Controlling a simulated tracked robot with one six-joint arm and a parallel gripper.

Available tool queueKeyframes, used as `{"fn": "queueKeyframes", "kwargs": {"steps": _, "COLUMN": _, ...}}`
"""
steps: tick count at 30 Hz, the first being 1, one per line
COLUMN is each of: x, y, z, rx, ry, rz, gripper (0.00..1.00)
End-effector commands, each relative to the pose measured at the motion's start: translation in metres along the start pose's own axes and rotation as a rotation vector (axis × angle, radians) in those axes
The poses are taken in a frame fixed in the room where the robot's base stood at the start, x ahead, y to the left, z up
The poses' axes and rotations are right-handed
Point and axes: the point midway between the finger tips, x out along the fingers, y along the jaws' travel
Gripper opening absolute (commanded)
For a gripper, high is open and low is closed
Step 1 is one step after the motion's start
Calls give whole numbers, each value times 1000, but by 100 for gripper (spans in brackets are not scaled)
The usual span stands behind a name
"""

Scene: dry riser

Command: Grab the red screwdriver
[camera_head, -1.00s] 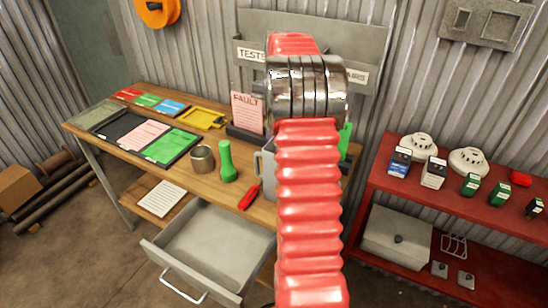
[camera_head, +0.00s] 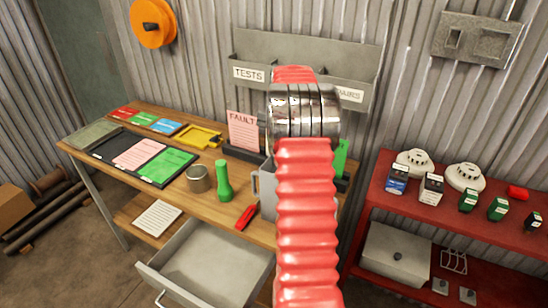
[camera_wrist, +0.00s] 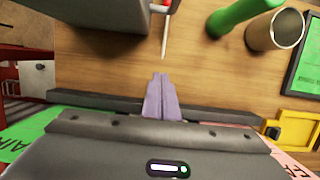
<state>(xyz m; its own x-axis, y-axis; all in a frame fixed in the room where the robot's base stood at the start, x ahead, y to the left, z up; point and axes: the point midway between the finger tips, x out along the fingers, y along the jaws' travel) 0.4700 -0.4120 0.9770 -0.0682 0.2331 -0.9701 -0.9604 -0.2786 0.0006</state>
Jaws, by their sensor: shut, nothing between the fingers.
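The red screwdriver (camera_head: 246,217) lies on the wooden bench near its front edge, between a green torch-like object (camera_head: 223,182) and a grey container (camera_head: 265,190). In the wrist view the screwdriver's red handle (camera_wrist: 160,5) is cut by the top edge, and its thin pale shaft points toward my fingers. My gripper (camera_wrist: 158,78) has its two purple-grey fingers pressed together, empty, apart from the shaft tip. In the head view my gripper is hidden behind my red arm.
The grey container (camera_wrist: 95,15) stands left of the screwdriver in the wrist view. A metal cup (camera_head: 198,179) stands beside the green object. An open drawer (camera_head: 205,262) juts out below the bench. A red shelf (camera_head: 390,200) with detectors and small boxes is on the right.

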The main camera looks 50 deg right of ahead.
Motion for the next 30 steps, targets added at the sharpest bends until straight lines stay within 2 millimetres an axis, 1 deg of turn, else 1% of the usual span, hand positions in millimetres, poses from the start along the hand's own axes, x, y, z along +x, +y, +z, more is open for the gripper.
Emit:
{"fn": "queueKeyframes", "kwargs": {"steps": 1, "x": 8, "y": 0, "z": 1, "rx": 0, "ry": -2, "rz": 1, "gripper": 0}}
{"fn": "queueKeyframes", "kwargs": {"steps": 9, "x": 49, "y": 0, "z": 0, "rx": 0, "ry": -2, "rz": 1, "gripper": 0}}
{"fn": "queueKeyframes", "kwargs": {"steps": 15, "x": 71, "y": 0, "z": 0, "rx": 0, "ry": -2, "rz": 1, "gripper": 0}}
{"fn": "queueKeyframes", "kwargs": {"steps": 20, "x": 77, "y": 0, "z": 0, "rx": 0, "ry": 0, "rz": 0, "gripper": 0}}
{"fn": "queueKeyframes", "kwargs": {"steps": 30, "x": 77, "y": 1, "z": 0, "rx": 2, "ry": 0, "rz": -1, "gripper": 0}}
